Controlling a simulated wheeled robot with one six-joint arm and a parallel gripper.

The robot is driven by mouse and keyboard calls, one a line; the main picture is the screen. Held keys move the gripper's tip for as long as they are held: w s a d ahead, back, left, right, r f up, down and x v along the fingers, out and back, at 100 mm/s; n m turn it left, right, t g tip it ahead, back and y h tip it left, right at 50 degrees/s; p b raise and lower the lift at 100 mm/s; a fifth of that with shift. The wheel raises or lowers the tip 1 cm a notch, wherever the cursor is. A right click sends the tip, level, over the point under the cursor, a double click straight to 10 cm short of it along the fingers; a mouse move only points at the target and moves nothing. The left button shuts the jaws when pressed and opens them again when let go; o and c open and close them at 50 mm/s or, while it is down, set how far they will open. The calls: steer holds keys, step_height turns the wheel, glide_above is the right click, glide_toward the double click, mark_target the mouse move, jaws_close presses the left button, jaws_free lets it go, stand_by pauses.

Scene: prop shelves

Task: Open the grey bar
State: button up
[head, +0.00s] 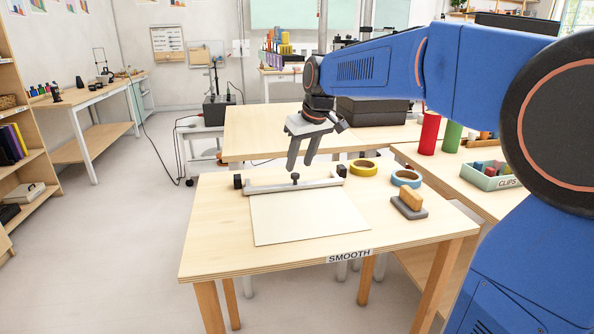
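The grey bar (265,188) lies across the back edge of a pale flat sheet (305,218) on the wooden table marked SMOOTH. It has a small black knob near its middle and dark pieces at its two ends. It looks lowered along the sheet's edge; I cannot tell if it presses on it. My gripper (300,166) hangs fingers down above and just behind the bar's middle, apart from it as far as I can tell. Its two fingers are spread with nothing between them.
A yellow tape roll (363,168), a blue tape roll (406,178) and a wooden block on a grey base (410,205) stand right of the bar. A side table holds red and green cylinders (429,133) and a CLIPS tray (492,183). The table's front left is clear.

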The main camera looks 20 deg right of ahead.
mark_target(295, 174)
steer(key=shift+x, duration=2.05)
jaws_close()
